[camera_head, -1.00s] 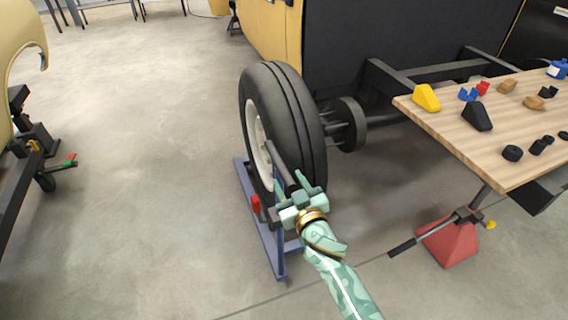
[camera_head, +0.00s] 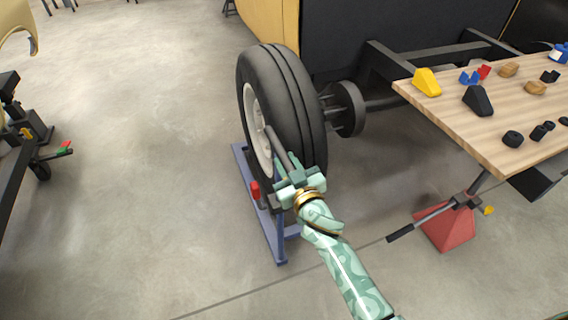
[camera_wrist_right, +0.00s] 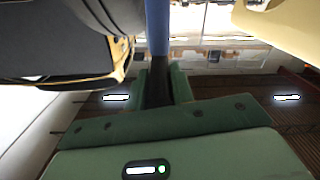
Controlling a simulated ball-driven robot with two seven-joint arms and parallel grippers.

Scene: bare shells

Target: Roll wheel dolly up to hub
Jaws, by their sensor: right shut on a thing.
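A large black tyre (camera_head: 281,105) on a pale rim stands upright on a blue wheel dolly (camera_head: 272,232). The dark axle hub (camera_head: 349,108) is just right of the tyre, under the dark vehicle body. The tyre's edge lies close to the hub; I cannot tell the exact gap or alignment. My right gripper (camera_head: 292,175) is shut on the dolly's handle, at the near side of the tyre. In the right wrist view a blue post (camera_wrist_right: 158,28) with a dark grip (camera_wrist_right: 157,85) stands between the fingers. My left gripper is out of view.
A wooden table (camera_head: 470,120) with small coloured parts stands at right. A red stand (camera_head: 448,228) with a dark bar is below it. At left is a dark frame (camera_head: 18,165) with a caster. The floor left of the dolly is clear.

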